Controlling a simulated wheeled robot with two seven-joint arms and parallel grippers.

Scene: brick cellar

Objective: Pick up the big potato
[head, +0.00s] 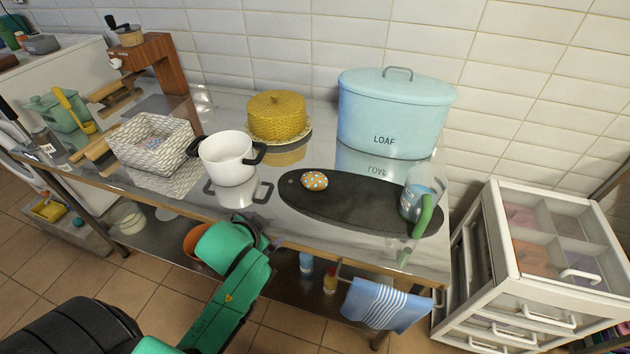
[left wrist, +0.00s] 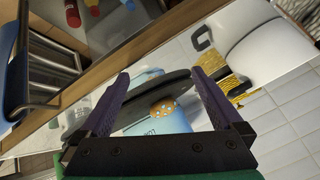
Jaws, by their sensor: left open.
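A rounded orange thing with pale blue-white spots (head: 314,180) lies on the left part of a black oval board (head: 350,205) on the metal table. It is the only potato-like thing I see. It also shows in the left wrist view (left wrist: 162,107), between my fingers but farther off. My left gripper (head: 268,226) is at the table's front edge, left of and nearer than the board. In the left wrist view its two purple fingers (left wrist: 160,74) are spread wide with nothing between them. My right gripper is not in view.
A white pot (head: 228,158) with black handles stands left of the board. A glass jug (head: 419,196) with a green handle stands on its right end. A blue loaf tin (head: 395,112) and a yellow-covered cake plate (head: 277,117) stand behind. A striped towel (head: 384,304) hangs in front.

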